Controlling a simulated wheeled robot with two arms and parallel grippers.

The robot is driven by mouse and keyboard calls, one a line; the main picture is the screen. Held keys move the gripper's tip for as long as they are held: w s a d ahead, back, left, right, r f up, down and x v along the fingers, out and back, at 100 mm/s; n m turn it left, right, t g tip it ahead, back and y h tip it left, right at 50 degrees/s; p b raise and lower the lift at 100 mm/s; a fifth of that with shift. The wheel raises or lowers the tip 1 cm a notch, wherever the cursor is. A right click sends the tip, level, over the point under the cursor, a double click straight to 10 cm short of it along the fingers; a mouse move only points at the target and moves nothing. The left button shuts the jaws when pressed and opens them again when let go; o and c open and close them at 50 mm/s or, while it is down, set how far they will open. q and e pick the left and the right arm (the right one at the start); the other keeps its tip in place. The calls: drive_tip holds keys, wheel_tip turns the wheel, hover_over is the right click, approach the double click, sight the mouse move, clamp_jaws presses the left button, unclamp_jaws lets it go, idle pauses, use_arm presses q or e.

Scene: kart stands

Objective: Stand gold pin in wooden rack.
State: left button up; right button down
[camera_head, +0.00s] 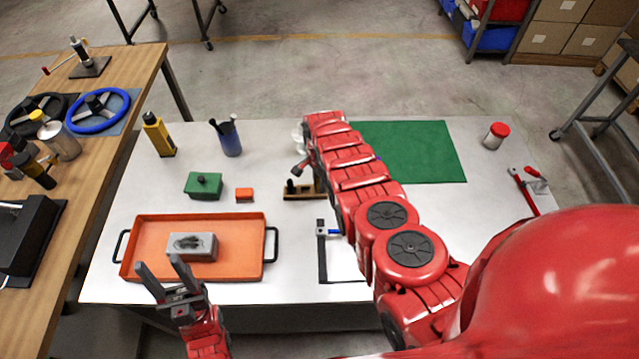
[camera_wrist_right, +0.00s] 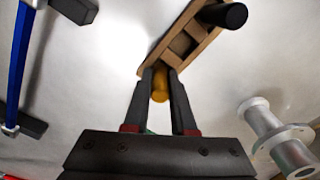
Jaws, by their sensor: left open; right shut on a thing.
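The wooden rack (camera_wrist_right: 176,43) lies across the top of the right wrist view, with a dark peg (camera_wrist_right: 224,15) standing in its far end. My right gripper (camera_wrist_right: 160,78) is shut on the gold pin (camera_wrist_right: 160,86), at the near end of the rack. I cannot tell whether the pin is in a hole or above it. In the head view the rack (camera_head: 301,196) is partly hidden behind my right arm, and the gold pin cannot be made out.
The orange tray (camera_head: 143,247) holds a grey block (camera_head: 192,246). A green box (camera_head: 204,186), small orange block (camera_head: 244,195), yellow bottle (camera_head: 158,136) and dark cup (camera_head: 229,140) stand left of the rack. A silver spool (camera_wrist_right: 277,138) is near my right gripper.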

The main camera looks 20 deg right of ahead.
drive_tip(key=shift+f, duration=0.25)
drive_tip(key=c, duration=0.7)
unclamp_jaws()
drive_tip(key=shift+c, duration=0.2)
drive_tip(key=shift+r, duration=0.15)
